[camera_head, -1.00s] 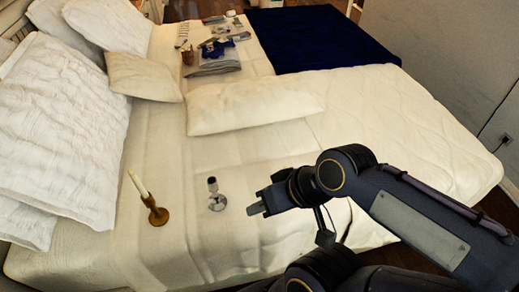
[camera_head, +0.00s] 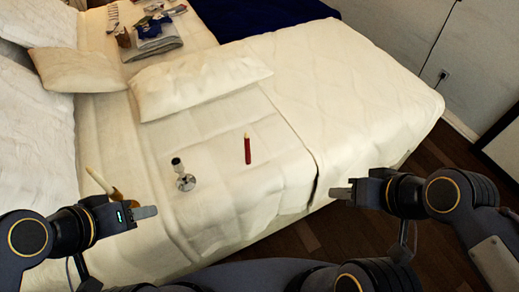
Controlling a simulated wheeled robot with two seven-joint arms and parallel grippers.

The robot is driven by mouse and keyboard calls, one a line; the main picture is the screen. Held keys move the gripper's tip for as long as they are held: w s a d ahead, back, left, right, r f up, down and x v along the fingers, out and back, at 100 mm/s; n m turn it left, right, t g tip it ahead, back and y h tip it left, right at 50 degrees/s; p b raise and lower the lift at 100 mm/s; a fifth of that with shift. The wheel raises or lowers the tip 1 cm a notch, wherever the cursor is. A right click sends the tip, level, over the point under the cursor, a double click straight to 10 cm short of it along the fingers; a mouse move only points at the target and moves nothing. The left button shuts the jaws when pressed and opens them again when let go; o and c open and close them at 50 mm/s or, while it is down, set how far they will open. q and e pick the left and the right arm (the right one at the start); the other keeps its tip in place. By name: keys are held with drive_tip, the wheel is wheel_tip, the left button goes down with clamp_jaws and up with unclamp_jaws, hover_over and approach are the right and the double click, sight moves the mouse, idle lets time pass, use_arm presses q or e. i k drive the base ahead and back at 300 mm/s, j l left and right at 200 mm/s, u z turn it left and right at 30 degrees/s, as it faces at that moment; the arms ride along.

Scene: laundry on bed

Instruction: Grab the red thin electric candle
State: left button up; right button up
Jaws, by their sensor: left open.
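The thin red candle (camera_head: 247,150) is on the white bed (camera_head: 215,215), right of a small silver candle holder (camera_head: 186,182). It has a paler tip at its upper end, and I cannot tell for sure whether it stands or lies. My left gripper (camera_head: 147,212) is open at the lower left, well left of the red candle and apart from it. My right gripper (camera_head: 340,193) is to the right of and nearer than the red candle, also apart from it. It shows side-on, so its jaw gap is hidden.
A white candle (camera_head: 97,180) in a brown holder is partly hidden behind my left gripper. A long white pillow (camera_head: 200,80) lies beyond the red candle. Folded clothes (camera_head: 150,45) lie farther back. The bed around the red candle is clear.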

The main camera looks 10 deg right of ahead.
sight(248, 158)
drive_tip(key=l+u, duration=0.1)
drive_tip(key=u, duration=1.35)
drive_tip(key=l+u, duration=0.3)
drive_tip(key=u, duration=0.15)
drive_tip(key=k+l+u, duration=0.15)
drive_tip(key=u, duration=0.3)
drive_tip(key=k+l+u, duration=0.2)
drive_tip(key=l+u, duration=0.25)
drive_tip(key=k+l+u, duration=0.1)
drive_tip(key=u, duration=0.35)
drive_tip(key=k+l+u, duration=0.1)
drive_tip(key=k, duration=0.3)
drive_tip(key=k+l+u, duration=0.1)
drive_tip(key=k+l, duration=0.15)
drive_tip(key=k, duration=0.15)
drive_tip(key=k+l+u, duration=0.1)
drive_tip(key=k, duration=0.3)
